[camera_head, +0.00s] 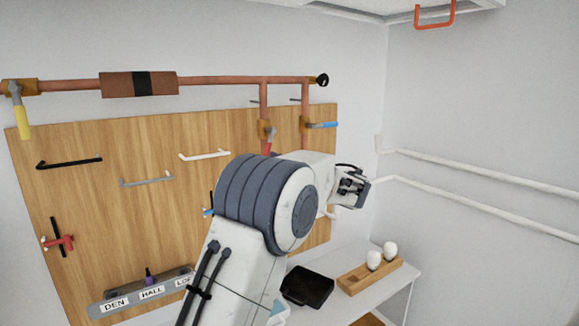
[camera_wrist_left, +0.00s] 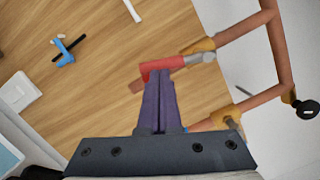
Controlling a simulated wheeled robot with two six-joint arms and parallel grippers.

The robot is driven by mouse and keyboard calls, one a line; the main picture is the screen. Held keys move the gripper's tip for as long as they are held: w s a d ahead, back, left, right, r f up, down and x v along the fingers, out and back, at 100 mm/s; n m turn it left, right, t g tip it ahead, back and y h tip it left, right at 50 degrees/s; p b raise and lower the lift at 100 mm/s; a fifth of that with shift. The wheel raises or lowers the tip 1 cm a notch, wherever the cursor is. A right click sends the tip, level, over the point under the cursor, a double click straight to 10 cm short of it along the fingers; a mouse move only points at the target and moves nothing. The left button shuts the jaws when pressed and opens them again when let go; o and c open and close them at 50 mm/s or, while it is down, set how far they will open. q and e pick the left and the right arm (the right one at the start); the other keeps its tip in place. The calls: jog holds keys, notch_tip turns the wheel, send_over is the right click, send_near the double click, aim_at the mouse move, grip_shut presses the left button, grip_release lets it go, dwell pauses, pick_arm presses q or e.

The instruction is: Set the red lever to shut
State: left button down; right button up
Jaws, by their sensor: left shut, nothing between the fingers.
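The red lever (camera_wrist_left: 160,66) sits on a brass valve (camera_wrist_left: 205,46) on a copper pipe branch and lies roughly along that pipe. In the head view the red lever (camera_head: 268,142) hangs down from its brass valve (camera_head: 265,128), its lower part near my arm's outline. My left gripper (camera_head: 354,188) is shut and empty, held out in front of the wall. In the wrist view its purple fingers (camera_wrist_left: 158,88) are together, tips just beside the red lever in the picture; I cannot tell whether they touch. My right gripper is not in view.
A blue-handled valve (camera_head: 322,125) stands just right, its lever crosswise. Copper pipe (camera_head: 220,81) runs along the top, with a yellow-handled valve (camera_head: 20,115) at far left. The wooden board (camera_head: 110,145) carries several bar handles. A white table (camera_head: 400,285) stands below right.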

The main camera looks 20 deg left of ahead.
pick_arm(q)
jog(key=s+a+r+m+t+b, duration=0.3)
jog(key=s+r+m+b, duration=0.1)
jog(key=m, duration=0.9)
jog(key=shift+s+r+m, duration=0.15)
jog(key=shift+s+m, duration=0.2)
jog(key=shift+m, duration=0.05)
jog(key=shift+a+r, duration=0.1)
